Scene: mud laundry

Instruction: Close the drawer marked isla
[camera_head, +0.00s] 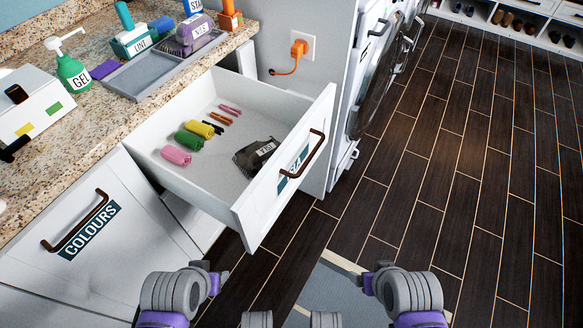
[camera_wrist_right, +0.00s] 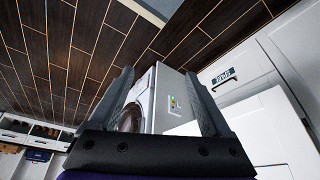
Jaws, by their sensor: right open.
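The white drawer (camera_head: 262,212) stands pulled well out below the counter. Its dark label (camera_head: 293,170) is partly covered by the brown bar handle (camera_head: 302,161), so I cannot read all of it. My left gripper (camera_head: 217,277) is low in the head view, in front of the cabinets and apart from the drawer; its jaws are not clear. My right gripper (camera_head: 369,281) is low, to the right of the drawer front and not touching it. In the right wrist view, its two fingers (camera_wrist_right: 158,72) are spread with nothing between them.
Inside the drawer lie rolled coloured items (camera_head: 192,141) and a dark labelled bag (camera_head: 256,156). The COLOURS cabinet (camera_head: 100,240) is at left. A washing machine (camera_head: 374,70) stands beyond the drawer. The counter (camera_head: 135,110) holds bottles and boxes. The floor at right is clear.

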